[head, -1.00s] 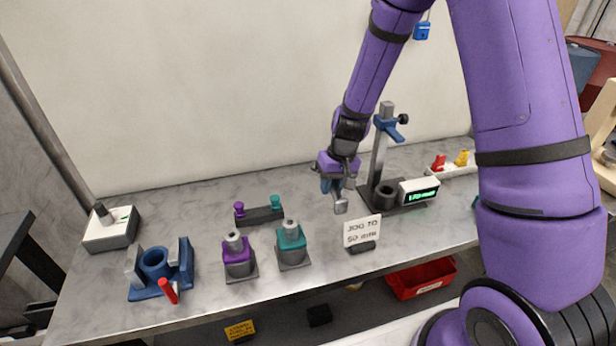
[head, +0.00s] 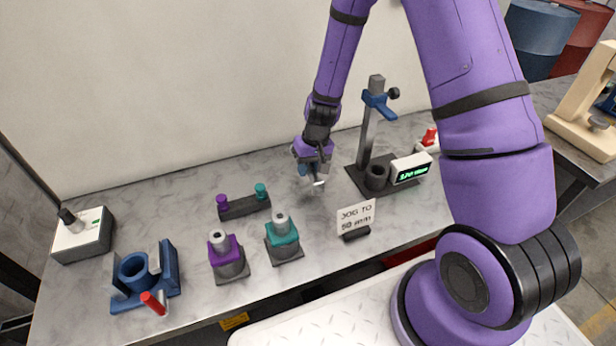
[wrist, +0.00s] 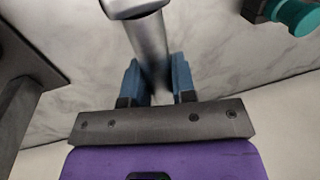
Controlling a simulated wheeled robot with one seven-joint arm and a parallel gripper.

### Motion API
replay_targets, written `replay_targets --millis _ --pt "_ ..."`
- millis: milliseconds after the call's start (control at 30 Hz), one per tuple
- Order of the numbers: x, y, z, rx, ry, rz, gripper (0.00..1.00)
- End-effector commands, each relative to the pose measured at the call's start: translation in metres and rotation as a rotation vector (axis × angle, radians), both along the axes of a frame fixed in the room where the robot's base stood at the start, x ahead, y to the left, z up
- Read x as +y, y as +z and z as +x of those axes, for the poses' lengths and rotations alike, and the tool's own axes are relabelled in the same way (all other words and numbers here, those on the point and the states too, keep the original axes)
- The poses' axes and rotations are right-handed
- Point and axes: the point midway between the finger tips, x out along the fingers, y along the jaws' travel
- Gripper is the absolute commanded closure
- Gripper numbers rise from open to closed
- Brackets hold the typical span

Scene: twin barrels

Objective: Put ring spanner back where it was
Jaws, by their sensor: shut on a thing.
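My gripper (head: 313,170) is above the worktop, left of the blue-clamped stand and behind the small sign. In the wrist view its two blue fingers (wrist: 158,80) are closed on a silver shaft, which I take to be the ring spanner (wrist: 149,42). The spanner's thicker end is at the top edge of that view and is partly cut off. In the head view only a small silver end of the spanner (head: 319,183) shows below the fingers. I cannot tell whether it touches the worktop.
Near the gripper are the stand (head: 368,130), its lit display (head: 411,168), the sign (head: 356,215) and a dark rack with purple and teal pegs (head: 245,207). Purple (head: 227,258) and teal (head: 284,240) fixtures and a blue fixture (head: 150,280) stand further left. Bare worktop lies between rack and stand.

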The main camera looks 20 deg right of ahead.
Motion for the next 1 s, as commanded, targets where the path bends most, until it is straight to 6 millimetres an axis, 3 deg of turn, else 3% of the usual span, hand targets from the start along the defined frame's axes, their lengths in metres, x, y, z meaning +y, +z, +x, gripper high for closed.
replay_targets --millis 300,700,733,800,1000 --pt "0.0 -0.036 -0.001 0.002 -0.002 0.0 1.0" --pt "0.0 -0.041 0.0 0.0 -0.001 0.0 1.0" --pt "0.0 -0.04 0.0 0.0 -0.001 0.0 0.68" --pt "0.0 -0.04 0.0 0.0 -0.001 0.0 0.52" --pt "0.0 -0.04 0.0 0.0 -0.001 0.0 0.5"
